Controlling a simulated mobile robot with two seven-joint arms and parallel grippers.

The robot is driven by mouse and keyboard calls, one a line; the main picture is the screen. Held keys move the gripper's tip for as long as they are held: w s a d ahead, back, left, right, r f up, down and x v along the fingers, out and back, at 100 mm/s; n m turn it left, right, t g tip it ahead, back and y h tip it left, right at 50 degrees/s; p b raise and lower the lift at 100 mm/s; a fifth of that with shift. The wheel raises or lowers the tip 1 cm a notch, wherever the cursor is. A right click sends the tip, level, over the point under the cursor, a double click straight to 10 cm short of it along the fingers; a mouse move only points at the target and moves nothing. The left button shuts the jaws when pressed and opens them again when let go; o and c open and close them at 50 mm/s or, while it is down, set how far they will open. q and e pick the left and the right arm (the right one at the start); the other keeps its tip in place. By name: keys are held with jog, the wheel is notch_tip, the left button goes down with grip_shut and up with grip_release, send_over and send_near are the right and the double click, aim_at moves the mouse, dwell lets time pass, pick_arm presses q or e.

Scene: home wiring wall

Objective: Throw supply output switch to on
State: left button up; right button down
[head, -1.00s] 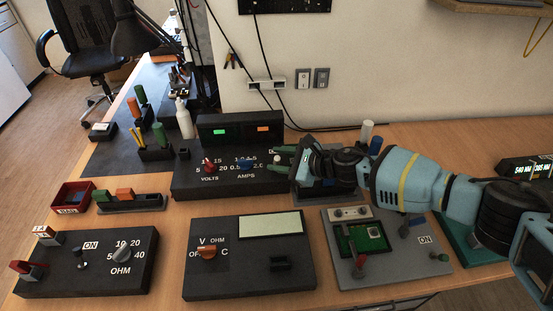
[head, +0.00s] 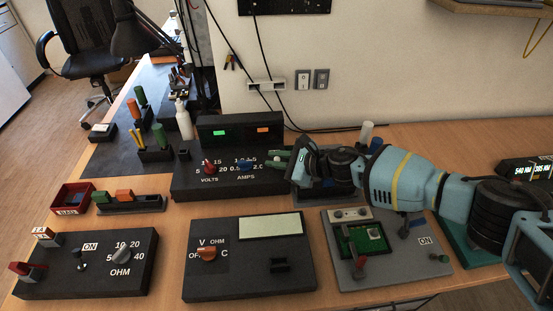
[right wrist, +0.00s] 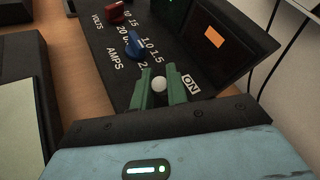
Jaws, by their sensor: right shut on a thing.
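The power supply (head: 225,185) is a black unit at the back middle, with a red VOLTS knob (head: 210,168) and a blue AMPS knob (head: 243,165). Its output switch has a pale round tip (right wrist: 159,84) beside a white ON label (right wrist: 191,84) in the right wrist view. My right gripper (head: 279,159) reaches in from the right over the supply's right end. In the right wrist view its green fingers (right wrist: 160,88) are shut on the switch, one on each side of the tip. The switch's lower part is hidden. My left gripper is not in view.
The supply's display box (head: 240,128) has green and orange readouts. In front stand a meter box (head: 250,270), an OHM box (head: 100,285) and a grey board fixture (head: 400,270). A red bin (head: 73,197) is at the left.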

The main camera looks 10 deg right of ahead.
jog(key=shift+w+r+m+g+p, duration=0.3)
jog(key=shift+r+m+g+p, duration=0.1)
jog(key=shift+p, duration=0.1)
jog(key=shift+w+m+g+h, duration=0.25)
jog(key=shift+m+g+h, duration=0.05)
jog(key=shift+g, duration=0.2)
jog(key=shift+w+f+m+g, duration=0.25)
jog(key=shift+m+g, duration=0.15)
jog(key=shift+g, duration=0.1)
jog(key=shift+w+m+g+h+b, duration=0.3)
jog(key=shift+m+g+b, duration=0.3)
jog(key=shift+g+b, duration=0.25)
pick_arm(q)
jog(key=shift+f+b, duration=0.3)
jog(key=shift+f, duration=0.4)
pick_arm(e)
jog(key=shift+w, duration=0.1)
jog(key=shift+r, duration=0.1)
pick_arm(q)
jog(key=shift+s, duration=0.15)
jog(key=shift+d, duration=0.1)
pick_arm(e)
jog(key=c, duration=1.4)
grip_release()
